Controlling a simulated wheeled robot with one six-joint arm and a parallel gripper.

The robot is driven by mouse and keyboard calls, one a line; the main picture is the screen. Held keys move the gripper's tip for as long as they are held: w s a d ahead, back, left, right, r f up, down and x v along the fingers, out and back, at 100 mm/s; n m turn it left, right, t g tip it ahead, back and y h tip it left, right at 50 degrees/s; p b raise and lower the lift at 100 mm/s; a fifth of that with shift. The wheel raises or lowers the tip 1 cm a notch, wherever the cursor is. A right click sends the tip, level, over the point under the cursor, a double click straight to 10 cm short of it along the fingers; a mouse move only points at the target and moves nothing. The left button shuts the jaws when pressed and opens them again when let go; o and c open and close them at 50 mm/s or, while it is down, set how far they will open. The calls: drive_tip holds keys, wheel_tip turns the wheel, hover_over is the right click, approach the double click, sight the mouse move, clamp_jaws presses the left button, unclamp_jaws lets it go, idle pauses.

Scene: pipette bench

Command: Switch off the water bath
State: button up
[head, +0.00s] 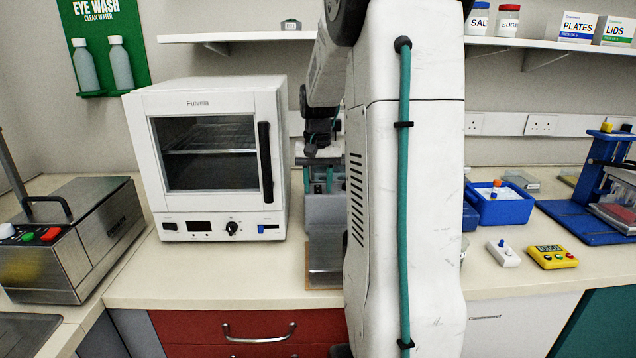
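A brushed-steel box with a sloping lid and a dark handle, which looks like the water bath (85,245), stands at the left end of the bench. On its left front panel are a white knob (6,231), a green button (28,236) and a red button (50,234). Whether it is on cannot be told. My arm reaches down behind my white column, and the end with my gripper (320,145) is near the middle of the bench, right of the oven and well away from the bath. Its fingers are not clear against the equipment behind.
A white oven (212,155) stands between the bath and my arm. A grey apparatus (324,235) is partly hidden by my column. A blue tub (500,208), a yellow timer (553,257) and a blue stand (590,225) are at the right. Bare bench lies before the oven.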

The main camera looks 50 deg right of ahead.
sight(318, 186)
clamp_jaws()
drive_tip(key=shift+w+d+r+g+y, duration=0.1)
drive_tip(key=shift+d+g+y, duration=0.05)
drive_tip(key=shift+g+y, duration=0.4)
drive_tip(key=shift+w+d+r+g+y, duration=0.1)
drive_tip(key=shift+d+g+y, duration=0.05)
drive_tip(key=shift+g+y, duration=0.35)
unclamp_jaws()
drive_tip(key=v, duration=0.7)
drive_tip(key=shift+r, duration=0.3)
drive_tip(key=shift+s, duration=0.1)
